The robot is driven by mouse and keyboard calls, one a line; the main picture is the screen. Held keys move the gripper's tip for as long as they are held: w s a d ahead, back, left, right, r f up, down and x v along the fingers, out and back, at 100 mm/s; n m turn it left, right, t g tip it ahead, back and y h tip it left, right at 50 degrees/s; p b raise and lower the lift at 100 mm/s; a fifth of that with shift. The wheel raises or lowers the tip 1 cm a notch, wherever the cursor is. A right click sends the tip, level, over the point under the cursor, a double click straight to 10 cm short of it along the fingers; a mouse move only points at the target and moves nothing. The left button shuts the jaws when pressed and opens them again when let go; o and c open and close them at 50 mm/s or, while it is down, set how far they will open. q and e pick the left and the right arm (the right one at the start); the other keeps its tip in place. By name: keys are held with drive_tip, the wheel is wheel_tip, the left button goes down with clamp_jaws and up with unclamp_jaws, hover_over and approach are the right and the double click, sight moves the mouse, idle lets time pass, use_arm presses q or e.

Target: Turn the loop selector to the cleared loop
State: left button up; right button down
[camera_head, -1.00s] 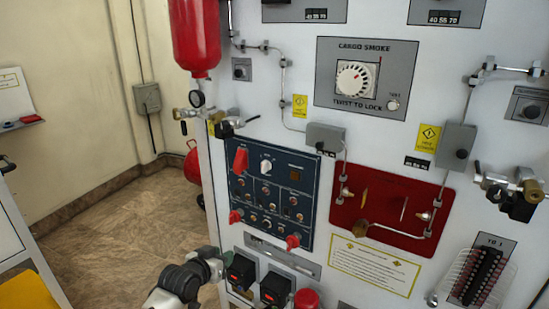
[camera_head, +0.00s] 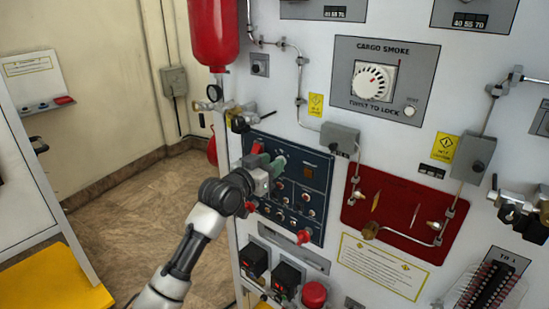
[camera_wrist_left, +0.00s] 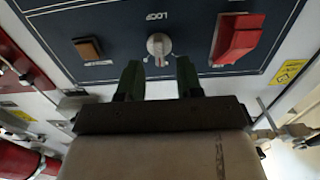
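Whether the fingers touch the knob cannot be told. My right gripper is not in view.
A red switch cover (camera_wrist_left: 237,38) is right of the knob in the wrist view, and an amber square (camera_wrist_left: 88,49) is left of it. Valve fittings (camera_head: 240,117) jut out above the panel. Red knobs (camera_head: 303,237) stick out along its lower edge.

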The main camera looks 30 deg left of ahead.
use_arm(q)
drive_tip(key=shift+w+d, duration=0.1)
drive_tip(key=shift+w, duration=0.75)
drive_tip(key=shift+c, duration=0.5)
clamp_jaws()
